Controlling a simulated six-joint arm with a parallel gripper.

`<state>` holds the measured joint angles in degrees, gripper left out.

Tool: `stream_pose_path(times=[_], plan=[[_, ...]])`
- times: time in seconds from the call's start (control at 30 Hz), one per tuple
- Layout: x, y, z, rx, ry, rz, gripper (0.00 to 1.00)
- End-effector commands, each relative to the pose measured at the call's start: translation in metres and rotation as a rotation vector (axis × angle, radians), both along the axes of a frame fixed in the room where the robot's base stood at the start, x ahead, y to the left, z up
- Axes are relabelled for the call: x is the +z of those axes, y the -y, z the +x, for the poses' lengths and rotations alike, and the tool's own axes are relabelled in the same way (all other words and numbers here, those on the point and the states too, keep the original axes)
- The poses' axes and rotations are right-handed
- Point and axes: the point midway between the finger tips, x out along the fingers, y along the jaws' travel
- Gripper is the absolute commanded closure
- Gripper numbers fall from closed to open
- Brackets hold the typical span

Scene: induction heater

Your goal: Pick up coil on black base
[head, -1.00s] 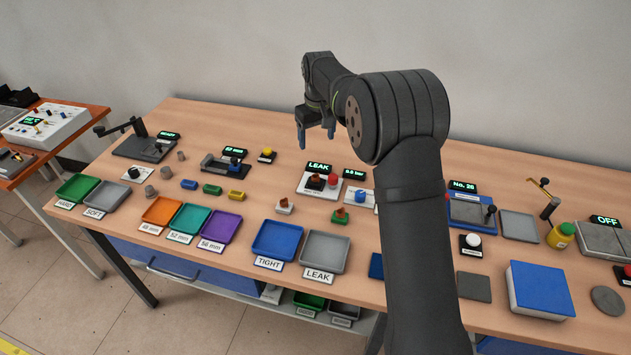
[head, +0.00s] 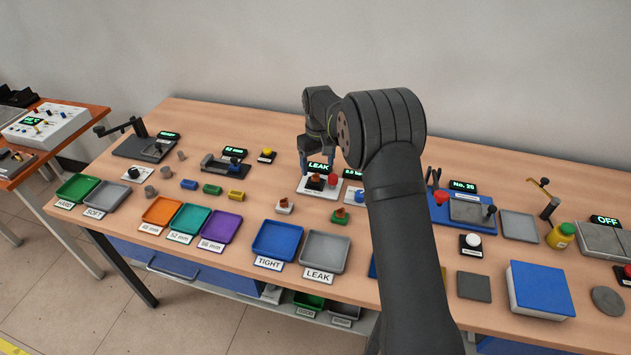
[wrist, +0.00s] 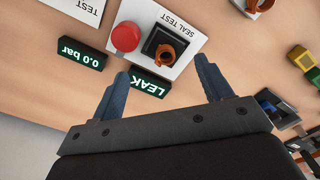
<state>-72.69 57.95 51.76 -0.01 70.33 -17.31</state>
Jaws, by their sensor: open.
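The brown coil on its black base (wrist: 168,48) sits in the white seal test plate, beside a red button (wrist: 125,37). In the head view, the coil (head: 315,179) is at the middle of the table, in front of the LEAK display. My gripper (wrist: 163,70) is open and empty. Its two blue fingers are apart, above the station, with the coil beyond the fingertips and between them in the wrist view. In the head view, my gripper (head: 318,166) hangs just above and behind the coil. The gap between fingers and coil is hard to judge.
The LEAK display (wrist: 150,84) and the pressure display (wrist: 82,54) stand near the fingers. Two other coils, on a white base (head: 285,206) and a green base (head: 339,216), stand in front. A blue tray (head: 278,241) and a grey tray (head: 325,252) lie nearer the table's front edge.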

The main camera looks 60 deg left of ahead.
Motion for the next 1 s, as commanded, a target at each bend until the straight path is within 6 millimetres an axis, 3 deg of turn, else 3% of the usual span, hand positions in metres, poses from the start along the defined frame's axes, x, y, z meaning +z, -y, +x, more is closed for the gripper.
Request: stream_pose_path(times=[0.17, 0.43, 0.67, 0.73, 0.9, 1.0], plan=[[-0.01, 0.0, -0.003, 0.001, 0.0, -0.001, 0.28], [-0.049, 0.0, -0.008, 0.0, -0.001, -0.002, 0.28], [-0.053, -0.001, -0.008, 0.0, 0.0, 0.001, 0.28], [-0.053, -0.001, -0.008, 0.0, 0.0, 0.001, 0.36], [-0.053, -0.001, -0.008, 0.0, 0.0, 0.001, 0.7], [-0.052, -0.001, -0.008, 0.0, 0.0, 0.001, 0.73]])
